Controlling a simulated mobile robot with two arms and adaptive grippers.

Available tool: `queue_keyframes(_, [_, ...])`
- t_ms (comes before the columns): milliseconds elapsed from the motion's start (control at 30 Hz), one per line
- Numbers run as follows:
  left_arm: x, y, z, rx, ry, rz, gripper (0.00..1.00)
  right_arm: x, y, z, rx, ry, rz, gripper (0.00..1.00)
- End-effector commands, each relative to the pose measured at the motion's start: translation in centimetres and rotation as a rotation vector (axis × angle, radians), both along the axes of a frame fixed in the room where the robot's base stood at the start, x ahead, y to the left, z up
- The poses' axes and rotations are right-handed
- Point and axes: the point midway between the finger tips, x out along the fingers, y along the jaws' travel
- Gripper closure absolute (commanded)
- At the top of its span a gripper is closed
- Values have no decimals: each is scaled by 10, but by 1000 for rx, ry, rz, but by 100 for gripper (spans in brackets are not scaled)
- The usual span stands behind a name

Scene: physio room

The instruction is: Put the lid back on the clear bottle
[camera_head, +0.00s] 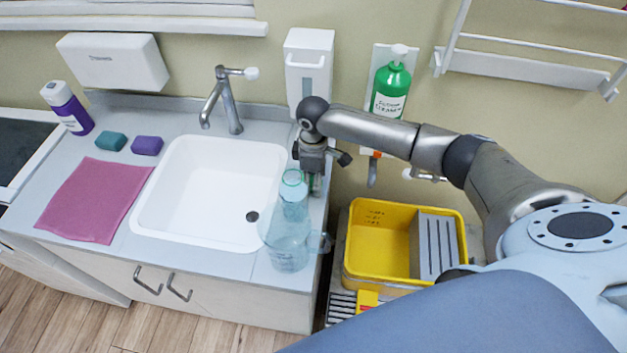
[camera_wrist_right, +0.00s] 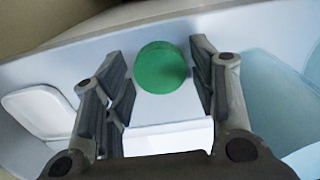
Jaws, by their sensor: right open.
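The clear bottle (camera_head: 289,240) is a bluish see-through jug standing upright on the counter's front right corner, right of the sink. Its narrow neck points up, and no green lid shows on it. The green round lid (camera_wrist_right: 161,68) lies on the light counter in the right wrist view. My right gripper (camera_head: 314,184) is just behind and right of the bottle's neck, pointing down. In the wrist view its open fingers (camera_wrist_right: 160,90) stand on either side of the lid, not visibly touching it. Bluish clear plastic, likely the bottle (camera_wrist_right: 285,85), shows at that view's right. My left gripper is out of view.
The white sink (camera_head: 160,205) and tap (camera_head: 229,100) are left of the bottle. A yellow tray (camera_head: 375,268) stands right of the counter's edge. A white dispenser (camera_head: 309,65) and green pump bottle (camera_head: 390,90) are on the wall behind my right arm.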

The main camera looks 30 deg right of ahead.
Motion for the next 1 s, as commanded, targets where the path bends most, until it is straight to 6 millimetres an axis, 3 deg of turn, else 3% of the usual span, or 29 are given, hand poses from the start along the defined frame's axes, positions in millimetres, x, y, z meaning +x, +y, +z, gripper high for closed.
queue_keyframes(367, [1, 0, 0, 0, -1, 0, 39, 0, 0, -3, 0, -1, 1, 47])
queue_keyframes(533, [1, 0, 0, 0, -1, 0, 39, 0, 0, -3, 0, -1, 0, 66])
queue_keyframes(1000, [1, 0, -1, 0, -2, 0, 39, 1, 0, 2, 0, -1, 0, 66])
